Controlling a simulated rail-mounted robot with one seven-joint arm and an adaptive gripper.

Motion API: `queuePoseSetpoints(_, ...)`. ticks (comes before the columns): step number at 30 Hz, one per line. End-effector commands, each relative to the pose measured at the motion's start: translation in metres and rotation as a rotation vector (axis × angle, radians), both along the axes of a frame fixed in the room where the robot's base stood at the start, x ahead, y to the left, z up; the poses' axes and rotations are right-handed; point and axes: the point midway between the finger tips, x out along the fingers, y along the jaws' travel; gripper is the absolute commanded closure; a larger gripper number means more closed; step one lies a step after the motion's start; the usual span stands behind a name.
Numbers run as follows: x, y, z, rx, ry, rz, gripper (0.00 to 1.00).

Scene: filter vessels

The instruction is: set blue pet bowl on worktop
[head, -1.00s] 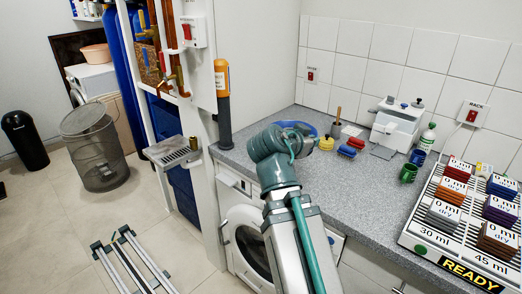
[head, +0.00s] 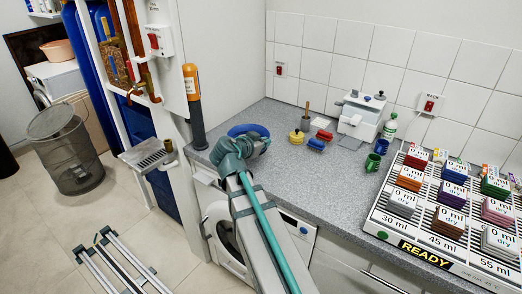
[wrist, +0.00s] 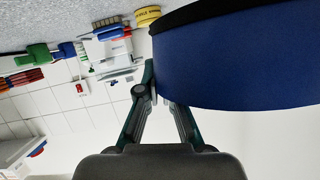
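The blue pet bowl (head: 236,131) is at the end of my arm, over the left part of the grey speckled worktop (head: 225,158). In the wrist view its blue wall (wrist: 235,65) fills the upper right. My gripper (head: 262,143) is at the bowl's near right side. In the wrist view the gripper (wrist: 158,92) meets the bowl's edge, with one finger partly hidden behind the wall, and it looks shut on the bowl. I cannot tell whether the bowl's underside touches the worktop.
A yellow round object (head: 296,137), blue and red blocks (head: 316,144) and a white machine (head: 358,118) stand right of the bowl. Green (head: 373,162) and blue mugs and a block rack (head: 400,225) lie farther right. An orange-topped cylinder (head: 193,95) stands at the worktop's left end.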

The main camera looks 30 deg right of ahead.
Motion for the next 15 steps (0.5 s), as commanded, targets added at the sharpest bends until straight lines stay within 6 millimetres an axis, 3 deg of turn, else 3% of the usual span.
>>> queuePoseSetpoints(4, 0.014, -0.001, -0.014, -0.001, 0.002, 0.001, 1.00)
queuePoseSetpoints(15, 0.023, -0.001, -0.032, 0.000, 0.000, 0.001, 1.00)
